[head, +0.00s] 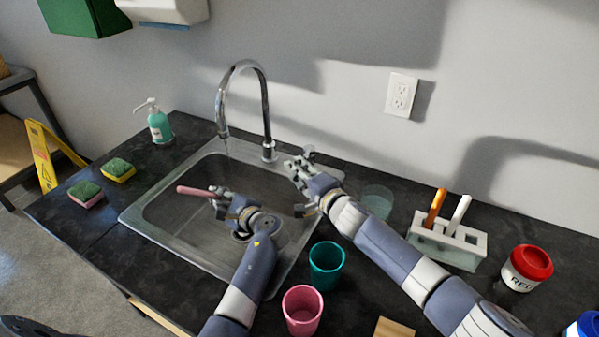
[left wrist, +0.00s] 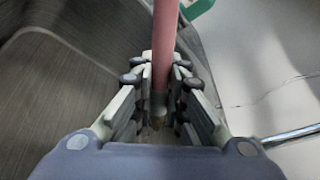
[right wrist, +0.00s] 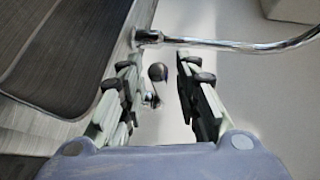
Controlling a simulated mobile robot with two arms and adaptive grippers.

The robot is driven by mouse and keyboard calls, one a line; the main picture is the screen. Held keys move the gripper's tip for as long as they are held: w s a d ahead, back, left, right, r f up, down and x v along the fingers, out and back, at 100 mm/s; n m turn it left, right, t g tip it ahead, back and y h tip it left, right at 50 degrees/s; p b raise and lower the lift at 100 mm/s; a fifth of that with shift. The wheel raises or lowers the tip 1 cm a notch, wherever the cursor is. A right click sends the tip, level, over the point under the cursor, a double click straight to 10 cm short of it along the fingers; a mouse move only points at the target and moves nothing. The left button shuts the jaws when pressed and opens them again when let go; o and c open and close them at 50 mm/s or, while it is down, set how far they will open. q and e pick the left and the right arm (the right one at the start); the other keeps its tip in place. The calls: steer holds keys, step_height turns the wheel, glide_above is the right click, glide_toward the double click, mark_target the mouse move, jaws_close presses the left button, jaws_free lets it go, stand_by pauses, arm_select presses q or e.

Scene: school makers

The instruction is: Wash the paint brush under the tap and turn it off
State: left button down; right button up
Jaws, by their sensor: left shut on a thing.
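The paint brush (head: 193,191) has a pink handle and lies across my left gripper (head: 217,200), which is shut on it over the sink basin (head: 170,215). In the left wrist view the pink handle (left wrist: 166,45) runs up between the fingers, with the metal collar (left wrist: 158,103) low between them. My right gripper (head: 294,170) is open at the tap's knob (head: 308,151). In the right wrist view the knob (right wrist: 157,73) sits between the parted fingers.
A soap bottle (head: 159,125) and two sponges (head: 118,169) stand left of the sink. A teal cup (head: 326,266), a pink cup (head: 302,309) and a clear cup (head: 377,201) stand on the right, near my right arm. A marker holder (head: 447,242) and red-lidded jar (head: 526,268) are further right.

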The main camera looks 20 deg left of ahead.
jaws_close()
steer(key=shift+d, duration=0.1)
steer(key=shift+w+d+n+g+y, duration=0.1)
steer(key=shift+d+n+g+y, duration=0.4)
steer(key=shift+n+g, duration=0.15)
steer(key=shift+o, duration=1.3)
jaws_free()
steer(key=shift+d, duration=0.15)
